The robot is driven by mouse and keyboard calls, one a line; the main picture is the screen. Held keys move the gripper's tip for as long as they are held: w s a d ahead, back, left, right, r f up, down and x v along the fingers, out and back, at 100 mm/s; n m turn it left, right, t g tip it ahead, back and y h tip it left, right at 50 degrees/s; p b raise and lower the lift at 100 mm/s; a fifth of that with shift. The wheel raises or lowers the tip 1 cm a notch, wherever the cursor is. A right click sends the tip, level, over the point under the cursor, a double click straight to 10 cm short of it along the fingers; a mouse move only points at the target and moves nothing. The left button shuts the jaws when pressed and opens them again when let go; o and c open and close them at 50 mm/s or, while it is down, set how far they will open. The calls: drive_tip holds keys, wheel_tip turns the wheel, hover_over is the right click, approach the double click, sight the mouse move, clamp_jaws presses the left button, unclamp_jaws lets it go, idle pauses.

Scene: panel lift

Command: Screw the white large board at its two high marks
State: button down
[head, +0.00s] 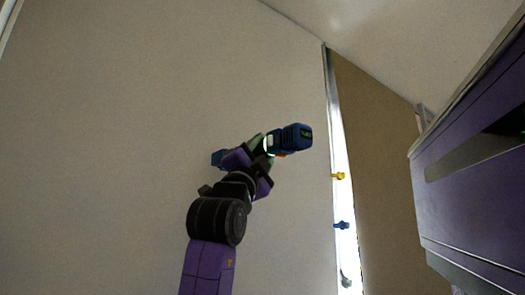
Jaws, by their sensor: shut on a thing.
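A large pale, off-white flat surface (110,120) fills the left and middle of the head view. I cannot tell for sure whether it is the white large board or a wall behind it. No high marks can be made out on it. My gripper (262,155) is raised in front of this surface, near the middle of the view. It is shut on a dark blue power tool, likely a screwdriver (295,137), whose thick end points right. A smaller blue part shows left of the gripper. The tool's tip is not clearly visible, nor whether it touches the surface.
A bright narrow vertical strip (345,205) runs along the pale surface's right edge, with a small yellow piece (338,176) and a small blue piece (341,225) on it. A brown panel (375,150) lies beyond. A large purple body (470,190) fills the right side. The ceiling (420,35) is above.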

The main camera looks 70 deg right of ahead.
sight(271, 151)
drive_tip(key=shift+w, duration=0.1)
drive_tip(key=shift+s+a, duration=0.4)
drive_tip(key=shift+s, duration=0.25)
drive_tip(key=shift+s+a, duration=0.4)
drive_tip(key=shift+s, duration=0.3)
drive_tip(key=shift+s+a, duration=0.4)
drive_tip(key=shift+s, duration=0.25)
drive_tip(key=shift+r, duration=0.1)
